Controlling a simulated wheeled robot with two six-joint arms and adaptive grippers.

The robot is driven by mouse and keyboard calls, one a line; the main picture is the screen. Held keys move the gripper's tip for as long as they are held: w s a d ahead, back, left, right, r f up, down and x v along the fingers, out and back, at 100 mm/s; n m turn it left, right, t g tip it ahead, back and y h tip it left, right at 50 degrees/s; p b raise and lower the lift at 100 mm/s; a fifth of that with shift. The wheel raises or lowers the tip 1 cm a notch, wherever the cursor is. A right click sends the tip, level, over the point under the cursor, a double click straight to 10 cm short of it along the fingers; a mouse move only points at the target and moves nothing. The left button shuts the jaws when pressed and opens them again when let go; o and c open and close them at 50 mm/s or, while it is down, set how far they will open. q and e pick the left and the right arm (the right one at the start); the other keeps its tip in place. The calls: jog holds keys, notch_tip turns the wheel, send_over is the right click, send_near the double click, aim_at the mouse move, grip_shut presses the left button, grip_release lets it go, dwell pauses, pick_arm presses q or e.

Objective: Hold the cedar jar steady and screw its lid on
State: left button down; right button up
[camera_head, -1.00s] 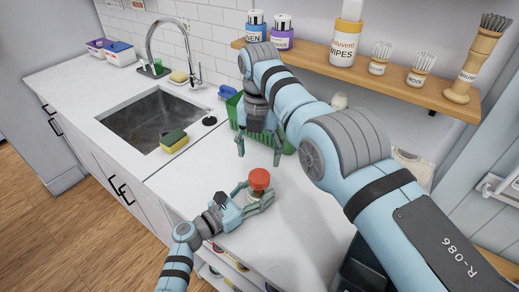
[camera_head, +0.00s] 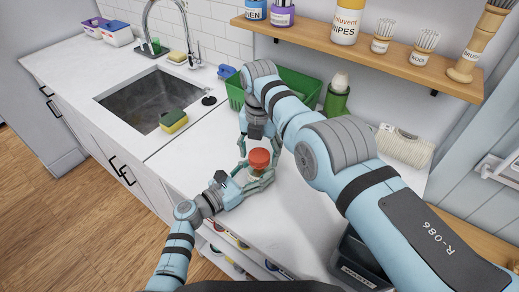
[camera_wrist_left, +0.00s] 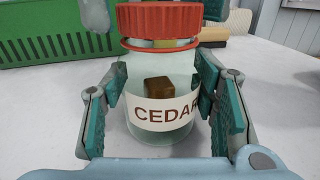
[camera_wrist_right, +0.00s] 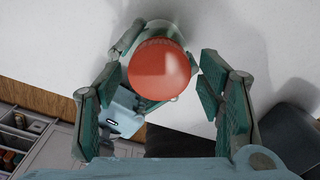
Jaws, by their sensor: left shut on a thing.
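The cedar jar (camera_head: 256,173) is a clear upright jar on the white counter, with a CEDAR label and a brown block inside, seen in the left wrist view (camera_wrist_left: 160,112). The red lid (camera_head: 259,157) sits on its mouth; whether the threads are engaged cannot be told. My left gripper (camera_head: 254,182) is shut on the jar, with pads on both sides of the glass (camera_wrist_left: 168,105). My right gripper (camera_head: 257,150) is above the jar. In the right wrist view its open fingers (camera_wrist_right: 158,85) flank the lid (camera_wrist_right: 160,70) with gaps.
A green basket (camera_head: 300,87) and a green canister (camera_head: 336,102) stand behind the jar. A sink (camera_head: 150,100) and a sponge (camera_head: 174,121) are to the left. A shelf (camera_head: 350,44) with bottles and brushes runs above. Counter to the jar's right is clear.

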jog(key=c, duration=1)
jog(key=m, duration=1.6)
jog(key=shift+f, duration=0.1)
jog(key=m, duration=0.4)
jog(key=shift+m, duration=0.4)
jog(key=m, duration=0.4)
pick_arm(q)
jog(key=shift+a, duration=0.1)
pick_arm(e)
jog(key=m, duration=0.7)
jog(key=shift+s+m, duration=0.1)
jog(key=shift+m, duration=0.3)
